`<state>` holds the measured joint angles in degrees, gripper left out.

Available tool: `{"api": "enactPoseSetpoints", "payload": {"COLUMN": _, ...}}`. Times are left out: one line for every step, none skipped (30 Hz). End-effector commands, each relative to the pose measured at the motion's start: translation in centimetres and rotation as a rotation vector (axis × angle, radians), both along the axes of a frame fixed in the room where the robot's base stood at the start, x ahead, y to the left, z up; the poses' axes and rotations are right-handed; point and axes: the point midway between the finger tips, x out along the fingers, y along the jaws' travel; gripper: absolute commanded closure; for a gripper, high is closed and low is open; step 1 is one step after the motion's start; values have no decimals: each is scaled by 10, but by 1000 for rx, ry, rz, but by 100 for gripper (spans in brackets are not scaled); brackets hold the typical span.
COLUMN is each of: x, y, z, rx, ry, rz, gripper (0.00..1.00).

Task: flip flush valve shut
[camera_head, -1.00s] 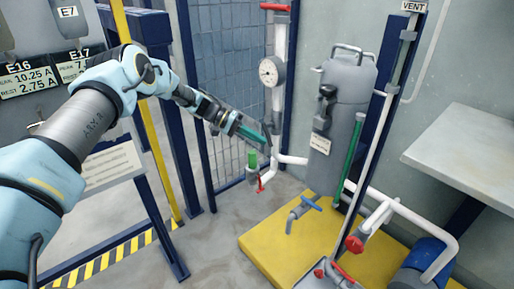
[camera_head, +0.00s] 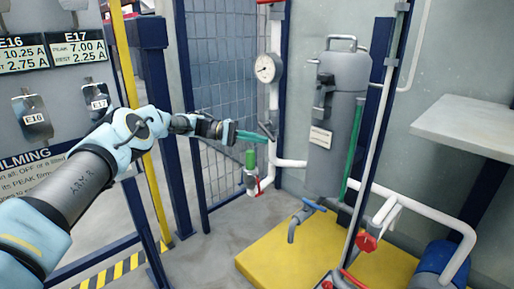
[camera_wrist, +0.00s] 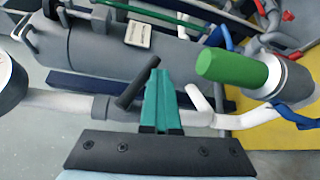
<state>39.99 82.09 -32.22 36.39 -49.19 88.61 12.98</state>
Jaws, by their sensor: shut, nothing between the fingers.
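My gripper (camera_head: 268,138) is shut and empty, its teal fingers reaching to the white vertical pipe below the gauge. The closed fingers (camera_wrist: 158,75) also show in the wrist view, with a dark lever-like bar (camera_wrist: 138,88) close to their left side, by a grey collar on the white pipe. I cannot tell whether they touch. A short white stub (camera_wrist: 199,98) lies to their right. A green cylinder (camera_head: 250,158) stands on a fitting just below the gripper, with a red lever (camera_head: 258,187) under it. No label marks the flush valve.
A round gauge (camera_head: 266,68) is above the gripper. A grey tank (camera_head: 337,120) stands to the right on a yellow base (camera_head: 270,255). A blue-handled tap (camera_head: 313,205) and a red handle (camera_head: 366,242) are lower right. A blue mesh panel (camera_head: 222,80) is behind my arm.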

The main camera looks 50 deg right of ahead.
Motion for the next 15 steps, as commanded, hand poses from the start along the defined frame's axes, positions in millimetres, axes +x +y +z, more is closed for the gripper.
{"api": "enactPoseSetpoints", "payload": {"x": -1, "y": 0, "z": -6, "rx": 1, "ry": 40, "rz": 0, "gripper": 100}}
{"api": "enactPoseSetpoints", "payload": {"x": -2, "y": 1, "z": -6, "rx": 2, "ry": 69, "rz": 1, "gripper": 100}}
{"api": "enactPoseSetpoints", "payload": {"x": -3, "y": 1, "z": -5, "rx": 4, "ry": 106, "rz": 1, "gripper": 100}}
{"api": "enactPoseSetpoints", "payload": {"x": -4, "y": 1, "z": -4, "rx": 6, "ry": 133, "rz": 1, "gripper": 100}}
{"api": "enactPoseSetpoints", "payload": {"x": -4, "y": 1, "z": -3, "rx": 7, "ry": 157, "rz": 1, "gripper": 100}}
{"api": "enactPoseSetpoints", "payload": {"x": -6, "y": 1, "z": -2, "rx": 9, "ry": 190, "rz": 1, "gripper": 100}}
{"api": "enactPoseSetpoints", "payload": {"x": -6, "y": 1, "z": -1, "rx": 10, "ry": 214, "rz": 0, "gripper": 100}}
{"api": "enactPoseSetpoints", "payload": {"x": -7, "y": 1, "z": 0, "rx": 12, "ry": 239, "rz": 0, "gripper": 100}}
{"api": "enactPoseSetpoints", "payload": {"x": -8, "y": 1, "z": 0, "rx": 14, "ry": 268, "rz": 0, "gripper": 100}}
{"api": "enactPoseSetpoints", "payload": {"x": -9, "y": 1, "z": 1, "rx": 15, "ry": 289, "rz": 0, "gripper": 100}}
{"api": "enactPoseSetpoints", "payload": {"x": -9, "y": 1, "z": 2, "rx": 17, "ry": 308, "rz": 0, "gripper": 100}}
{"api": "enactPoseSetpoints", "payload": {"x": -10, "y": 1, "z": 3, "rx": 18, "ry": 333, "rz": 1, "gripper": 100}}
{"api": "enactPoseSetpoints", "payload": {"x": -10, "y": 1, "z": 4, "rx": 18, "ry": 351, "rz": 1, "gripper": 100}}
{"api": "enactPoseSetpoints", "payload": {"x": -11, "y": 1, "z": 4, "rx": 20, "ry": 367, "rz": 1, "gripper": 100}}
{"api": "enactPoseSetpoints", "payload": {"x": -12, "y": 1, "z": 5, "rx": 22, "ry": 386, "rz": 0, "gripper": 100}}
